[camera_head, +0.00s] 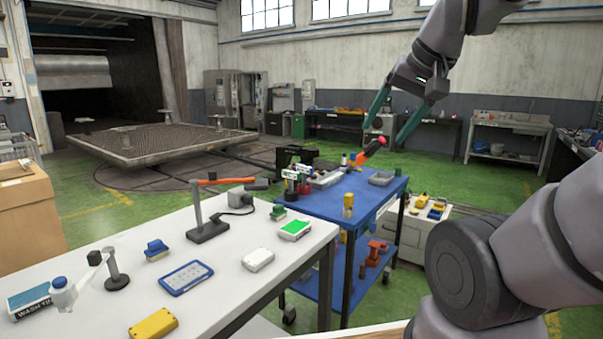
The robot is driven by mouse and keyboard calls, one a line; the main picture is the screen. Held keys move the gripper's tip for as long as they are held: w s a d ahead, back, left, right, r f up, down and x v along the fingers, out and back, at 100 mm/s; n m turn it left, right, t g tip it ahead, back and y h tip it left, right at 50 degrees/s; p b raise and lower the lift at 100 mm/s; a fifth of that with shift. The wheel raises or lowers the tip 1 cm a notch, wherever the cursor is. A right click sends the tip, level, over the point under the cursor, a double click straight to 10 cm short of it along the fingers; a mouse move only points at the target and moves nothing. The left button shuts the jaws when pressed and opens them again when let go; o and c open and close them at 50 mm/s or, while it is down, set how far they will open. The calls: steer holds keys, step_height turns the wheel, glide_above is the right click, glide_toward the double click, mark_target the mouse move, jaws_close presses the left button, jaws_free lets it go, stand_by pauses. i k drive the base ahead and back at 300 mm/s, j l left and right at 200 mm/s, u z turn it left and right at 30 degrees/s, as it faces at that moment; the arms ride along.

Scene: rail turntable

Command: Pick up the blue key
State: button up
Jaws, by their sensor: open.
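My gripper (384,135) is at the upper right, raised in the air. Its two teal fingers are spread apart with nothing between them. No thing shows clearly as a key shape. A small blue piece on a pale base (156,249) stands on the white table (225,290), left of centre, and may be the blue key. A similar green piece (278,212) stands near the table's far edge. My gripper is far to the right of the blue piece and well above the table.
The white table also holds a blue-framed tablet (186,277), a yellow case (153,325), a white box (257,259), a green-topped box (295,229) and a stand with a red lever (220,182). A blue cart (335,203) carries bottles and tools. A cardboard box (28,210) stands left.

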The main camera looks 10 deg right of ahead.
mark_target(304, 170)
steer(key=i+l, duration=0.5)
steer(key=i+l+u, duration=0.1)
steer(key=u, duration=0.6)
steer(key=i+l+u, duration=0.25)
steer(key=l, duration=0.2)
steer(key=l+u, duration=0.25)
steer(key=l, duration=0.2)
steer(key=l+u, duration=0.25)
steer(key=l, duration=0.25)
steer(key=i+l, duration=0.1)
steer(key=l, duration=1.4)
steer(key=i+u, duration=0.05)
steer(key=i, duration=0.05)
